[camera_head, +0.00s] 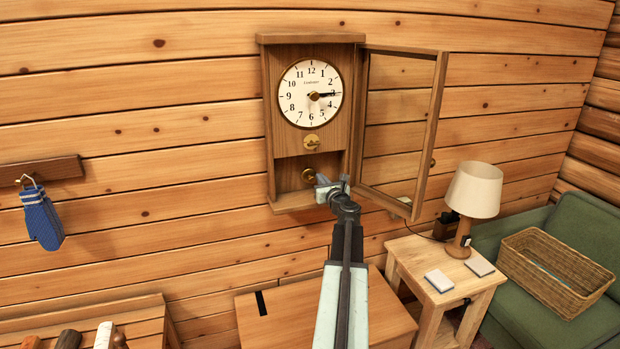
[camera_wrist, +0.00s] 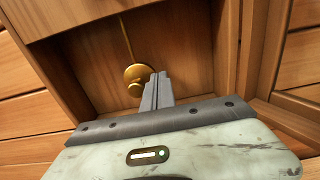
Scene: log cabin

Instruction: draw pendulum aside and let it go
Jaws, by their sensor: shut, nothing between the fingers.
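The wooden wall clock (camera_head: 268,140) hangs on the log wall with its glazed door (camera_head: 438,120) swung open to the right. Its brass pendulum bob (camera_head: 309,174) shows in the lower opening of the case. In the wrist view the pendulum bob (camera_wrist: 136,73) hangs on a thin brass rod inside the case. My gripper (camera_head: 332,184) is at the lower right of the opening, just right of the bob. In the wrist view the fingers of my gripper (camera_wrist: 158,82) are together, with nothing between them. I cannot tell whether they touch the bob, whose right edge is close to the fingertips.
The open door stands right of my arm. A side table (camera_head: 455,280) with a lamp (camera_head: 473,190) stands at the right, beside a green armchair (camera_head: 590,230) holding a wicker basket (camera_head: 540,255). A wooden cabinet (camera_head: 290,315) is below the clock. Blue mitts (camera_head: 42,218) hang at left.

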